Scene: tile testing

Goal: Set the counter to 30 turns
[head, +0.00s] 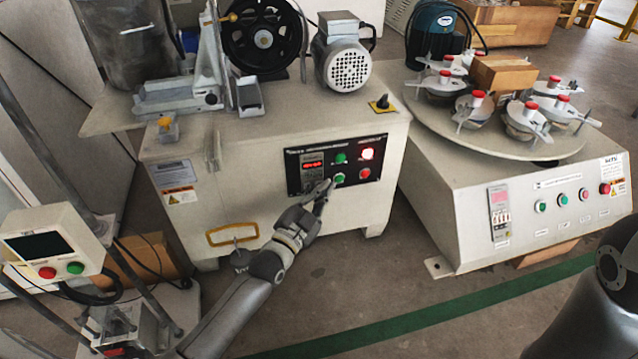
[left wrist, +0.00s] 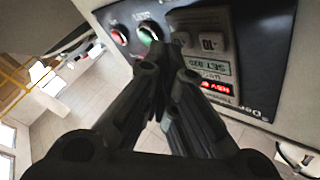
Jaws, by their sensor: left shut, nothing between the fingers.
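The counter (head: 313,165) is at the left of the black control panel (head: 290,171) on the white machine, with lit red digits. In the left wrist view the counter (left wrist: 216,88) appears upside down; a pale line under the red digits seems to read SET 020, though it is blurred. Pale keys (left wrist: 210,43) sit beside that line, one marked with a 10. My left gripper (head: 326,184) is shut and empty, its tips close to the panel by the counter's lower edge. I cannot tell whether they touch. My right gripper is out of view.
A yellow handle (head: 232,235) is lower on the machine. Another machine with a round table (head: 430,112) stands right.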

